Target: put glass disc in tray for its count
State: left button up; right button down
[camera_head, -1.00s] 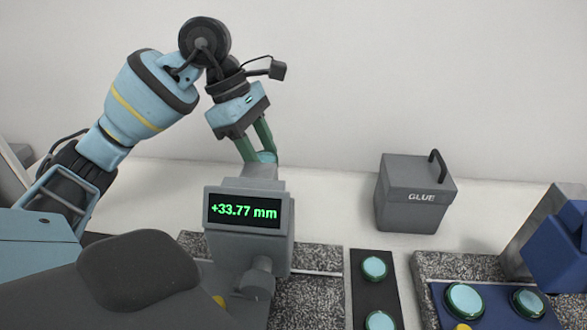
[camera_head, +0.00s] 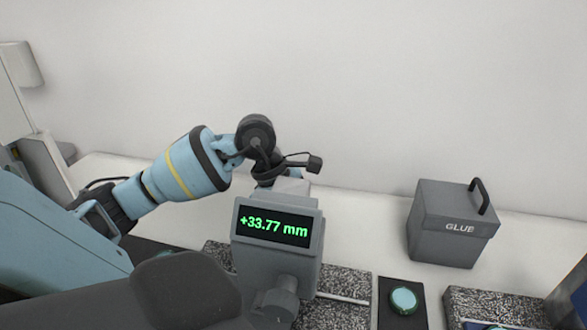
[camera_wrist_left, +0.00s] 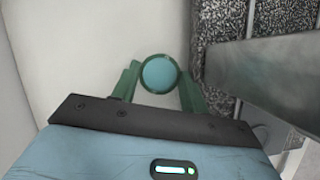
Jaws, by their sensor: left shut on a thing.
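In the left wrist view, my left gripper (camera_wrist_left: 157,80) has its green fingers shut on a round teal glass disc (camera_wrist_left: 159,73). The disc is over the white surface, left of the speckled slab. In the head view, my left wrist is behind the grey gauge (camera_head: 278,240), which reads +33.77 mm, and hides the fingers and held disc. Another glass disc (camera_head: 403,299) with a green rim sits in a dark strip (camera_head: 390,285) right of the gauge. At the bottom right, a blue tray (camera_head: 480,326) barely shows. My right gripper is not in view.
A grey GLUE box (camera_head: 452,225) with a black handle stands on the white bench at the right. Speckled slabs (camera_head: 340,312) lie beside the dark strip. A grey block (camera_wrist_left: 262,72) is close to the right of my left gripper. Bare bench lies between gauge and box.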

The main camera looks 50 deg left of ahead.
pick_arm(q)
jog(key=shift+f, duration=1.9)
jog(key=shift+f, duration=0.2)
jog(key=o, duration=1)
jog(key=shift+r, duration=0.1)
